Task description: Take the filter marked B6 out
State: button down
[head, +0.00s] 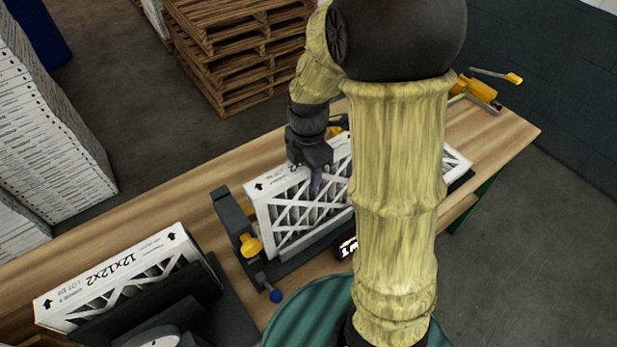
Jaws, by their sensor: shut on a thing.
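A white framed pleated filter (283,215) stands upright in a dark holder (300,262) on the wooden bench. My gripper (317,178) is at its top edge, shut on it, with one finger showing on the near face. My arm hides the middle of the area, and I cannot read a B6 mark on this filter. Another white filter, printed 12x12x2 (125,275), stands at the left in a dark stand. The small print below its size is too small to read surely.
The holder has a yellow knob (251,246) and a blue-tipped lever (276,296) at its left end. A yellow clamp (478,92) is at the bench's far right. A green round thing (305,315) is in front. Pallets (240,50) and stacked white boxes (45,120) stand behind.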

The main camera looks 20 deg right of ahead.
jog(key=r, duration=0.1)
jog(key=r+b, duration=0.1)
jog(key=r, duration=0.2)
jog(key=shift+s+d+r, duration=0.1)
jog(key=shift+s+r, duration=0.15)
jog(key=shift+s, duration=0.1)
jog(key=s+d+b, duration=0.2)
jog(key=s, duration=0.6)
jog(key=s+d+b, duration=0.2)
jog(key=s+d, duration=0.1)
jog(key=s, duration=0.5)
jog(key=shift+s+d, duration=0.2)
jog(key=shift+s, duration=0.05)
